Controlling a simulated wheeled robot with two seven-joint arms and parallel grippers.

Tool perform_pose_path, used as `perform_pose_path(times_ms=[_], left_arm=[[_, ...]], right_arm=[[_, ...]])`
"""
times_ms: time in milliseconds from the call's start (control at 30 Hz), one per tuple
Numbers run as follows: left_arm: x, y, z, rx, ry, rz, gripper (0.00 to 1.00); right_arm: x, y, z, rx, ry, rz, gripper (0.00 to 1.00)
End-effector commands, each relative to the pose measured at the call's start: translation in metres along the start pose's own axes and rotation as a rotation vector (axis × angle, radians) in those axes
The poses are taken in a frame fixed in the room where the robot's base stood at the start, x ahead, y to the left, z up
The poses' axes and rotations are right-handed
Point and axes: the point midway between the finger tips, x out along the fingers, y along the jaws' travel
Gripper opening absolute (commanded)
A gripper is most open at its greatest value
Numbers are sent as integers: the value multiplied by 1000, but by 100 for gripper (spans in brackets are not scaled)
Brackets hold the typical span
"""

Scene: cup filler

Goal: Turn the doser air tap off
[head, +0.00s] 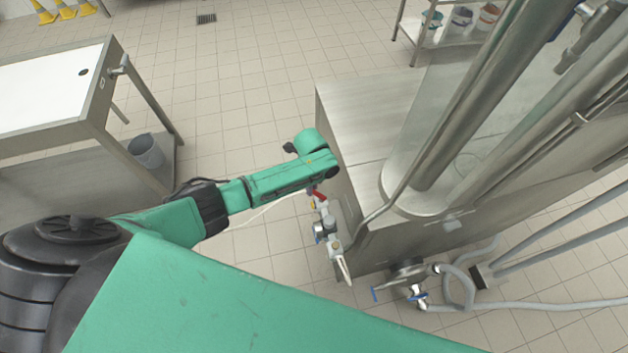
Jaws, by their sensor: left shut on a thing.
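The doser air tap shows a small red handle (319,195) on a line of metal fittings (325,222) at the near left side of the steel machine. My left arm reaches in from the left, and its green wrist covers most of the hand. My left gripper (315,187) is at the red handle and shut on it. The fingertips and much of the handle are hidden, so the handle's exact angle cannot be told. My right gripper is not in view.
The steel machine (362,115) with its pipes fills the right side. A blue-handled valve (410,277) and grey hoses (520,304) are low down in front. A steel table (50,85) and grey bucket (146,151) stand left. Tiled floor between is clear.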

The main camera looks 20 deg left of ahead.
Motion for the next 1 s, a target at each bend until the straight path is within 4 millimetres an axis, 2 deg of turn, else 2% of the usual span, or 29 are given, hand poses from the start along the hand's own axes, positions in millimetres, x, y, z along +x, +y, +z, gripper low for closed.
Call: perform_pose_path(times_ms=[33, 500, 800, 1000], left_arm=[[-5, 1, 0, -44, 0, -1, 0], [-4, 16, -4, -487, 0, -2, 0], [-3, 23, -9, -718, 1, -4, 0], [-3, 25, -11, -812, 1, -4, 0]], right_arm=[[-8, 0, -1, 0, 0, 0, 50], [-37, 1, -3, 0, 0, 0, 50], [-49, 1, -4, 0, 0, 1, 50], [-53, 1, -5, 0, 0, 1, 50]])
